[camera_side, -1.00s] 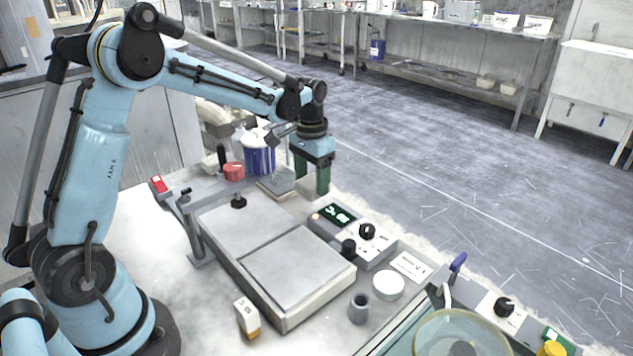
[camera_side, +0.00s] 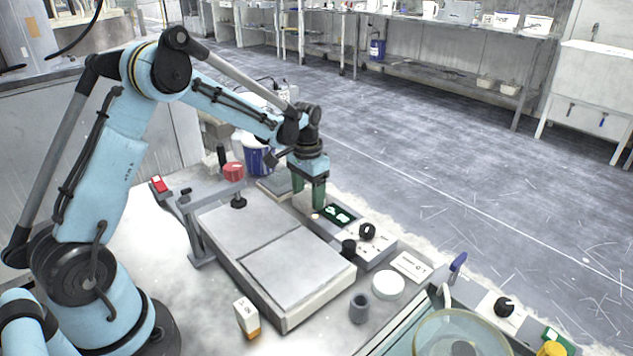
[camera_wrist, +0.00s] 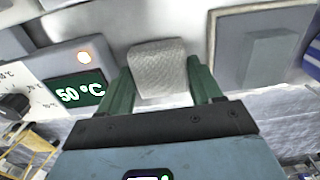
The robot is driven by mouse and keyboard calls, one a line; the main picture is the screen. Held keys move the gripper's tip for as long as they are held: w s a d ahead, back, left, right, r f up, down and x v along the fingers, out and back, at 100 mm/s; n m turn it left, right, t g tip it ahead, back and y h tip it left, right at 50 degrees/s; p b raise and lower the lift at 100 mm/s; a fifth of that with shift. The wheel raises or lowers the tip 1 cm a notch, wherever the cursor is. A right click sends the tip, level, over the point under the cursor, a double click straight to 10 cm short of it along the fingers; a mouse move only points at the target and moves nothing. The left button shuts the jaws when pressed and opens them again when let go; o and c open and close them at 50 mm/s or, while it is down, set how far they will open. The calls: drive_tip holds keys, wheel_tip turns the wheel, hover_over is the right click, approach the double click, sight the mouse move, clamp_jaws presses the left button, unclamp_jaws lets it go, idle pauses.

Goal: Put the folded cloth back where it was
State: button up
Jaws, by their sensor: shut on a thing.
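The folded cloth (camera_wrist: 160,68) is a pale grey, woven-looking pad, seen in the wrist view between my two green fingers. My gripper (camera_wrist: 161,82) is shut on it, with one finger at each side. Only a small pale part of the cloth (camera_side: 303,200) shows there, mostly hidden by the fingers. I cannot tell whether the cloth touches the bench.
The control box (camera_side: 350,232) with a green display is close beside my gripper; it reads 50 °C in the wrist view. A framed plate with a grey block (camera_wrist: 272,55) lies on the other side. The flat hotplate (camera_side: 300,265) and a blue-and-white tub (camera_side: 259,160) are nearby.

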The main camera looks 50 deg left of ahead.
sight(308, 196)
drive_tip(key=o, duration=1.2)
drive_tip(key=shift+r, duration=0.15)
wheel_tip(308, 196, up, 11)
drive_tip(key=s+d+r+t, duration=0.3)
drive_tip(key=s+d+r, duration=0.2)
drive_tip(key=s+d, duration=0.15)
drive_tip(key=s+d+f+t, duration=0.1)
drive_tip(key=s+d+t, duration=0.1)
drive_tip(key=s, duration=0.3)
drive_tip(key=s+d+f+t, duration=0.2)
drive_tip(key=s, duration=0.3)
drive_tip(key=shift+d+f, duration=0.15)
drive_tip(key=shift+f, duration=0.15)
